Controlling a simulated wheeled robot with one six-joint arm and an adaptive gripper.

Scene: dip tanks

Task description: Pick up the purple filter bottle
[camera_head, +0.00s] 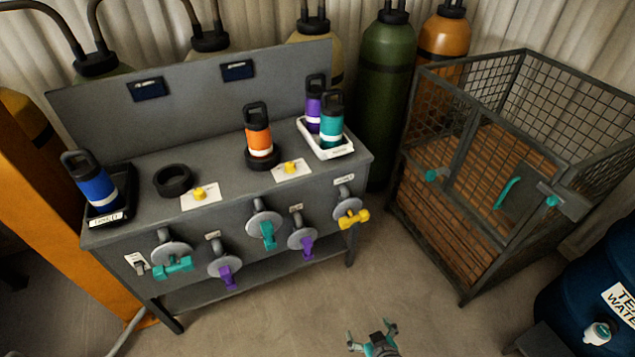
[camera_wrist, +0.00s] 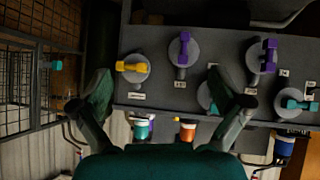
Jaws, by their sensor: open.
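The purple filter bottle (camera_head: 314,108) has a black cap with a loop handle and stands upright at the bench's right end. It is at the back of a white tray (camera_head: 331,155), behind a teal bottle (camera_head: 331,124) that partly hides it. My gripper (camera_head: 371,331) is open and empty, low in the head view, in front of the bench and well apart from the bottle. In the wrist view my gripper (camera_wrist: 168,98) has its two fingers spread wide.
The grey bench (camera_head: 225,165) has valves with coloured handles on its front. An orange bottle (camera_head: 258,137) sits on a black ring, and a blue bottle (camera_head: 95,190) stands in a black tray. A wire cage (camera_head: 480,190) stands right of the bench. The floor before the bench is clear.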

